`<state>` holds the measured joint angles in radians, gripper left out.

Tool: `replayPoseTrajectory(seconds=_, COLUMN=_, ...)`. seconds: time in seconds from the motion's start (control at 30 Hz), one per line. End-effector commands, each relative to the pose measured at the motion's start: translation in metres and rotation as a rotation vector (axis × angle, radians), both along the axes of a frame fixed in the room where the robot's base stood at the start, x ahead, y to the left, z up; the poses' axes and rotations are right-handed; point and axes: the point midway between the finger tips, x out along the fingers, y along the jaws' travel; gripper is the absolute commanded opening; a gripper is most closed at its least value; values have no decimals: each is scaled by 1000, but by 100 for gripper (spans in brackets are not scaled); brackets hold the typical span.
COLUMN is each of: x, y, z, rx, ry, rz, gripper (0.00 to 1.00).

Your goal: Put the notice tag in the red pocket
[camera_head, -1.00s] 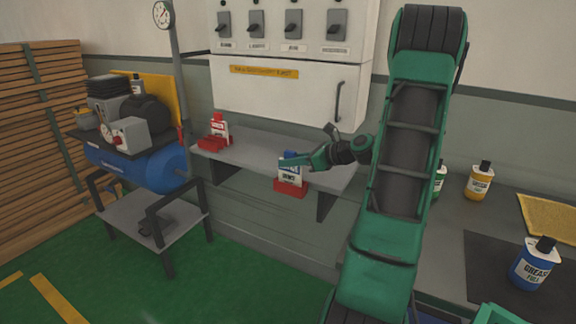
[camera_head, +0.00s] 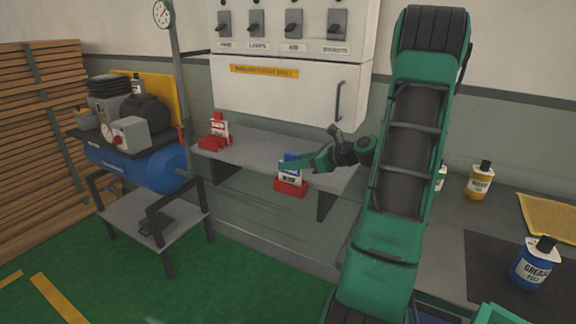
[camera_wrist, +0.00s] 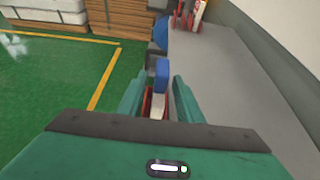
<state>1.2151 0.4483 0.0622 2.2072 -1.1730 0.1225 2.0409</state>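A white tag with a blue top (camera_head: 291,158) stands upright in a red pocket (camera_head: 290,188) at the front right of the grey wall shelf. I take it to be the notice tag; its print is too blurred to read. My gripper (camera_head: 292,163) is at its upper part. In the wrist view the tag (camera_wrist: 161,76) stands between the fingertips (camera_wrist: 160,88), with a narrow gap on each side, so the fingers look open around it. Some red of the pocket shows below between the fingers. The lower part of the tag is hidden.
Another red holder (camera_head: 213,143) with a red-and-white item (camera_head: 219,126) stands at the shelf's left. The grey shelf (camera_head: 255,150) is bare between them. A white cabinet (camera_head: 285,95) hangs above. Bottles stand on the bench at right, including a blue grease bottle (camera_head: 531,265).

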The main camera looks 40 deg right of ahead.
Motion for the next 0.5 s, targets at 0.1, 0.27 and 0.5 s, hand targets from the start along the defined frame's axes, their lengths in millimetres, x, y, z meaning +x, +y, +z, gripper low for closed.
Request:
replayPoseTrajectory(seconds=0.1, x=-19, y=-8, z=8, rx=-2, ry=-1, rz=-5, gripper=33)
replayPoseTrajectory(seconds=0.27, x=-48, y=-18, z=21, rx=-1, ry=1, rz=-5, gripper=33)
replayPoseTrajectory(seconds=0.5, x=-82, y=-29, z=36, rx=-1, ry=0, rz=-3, gripper=33)
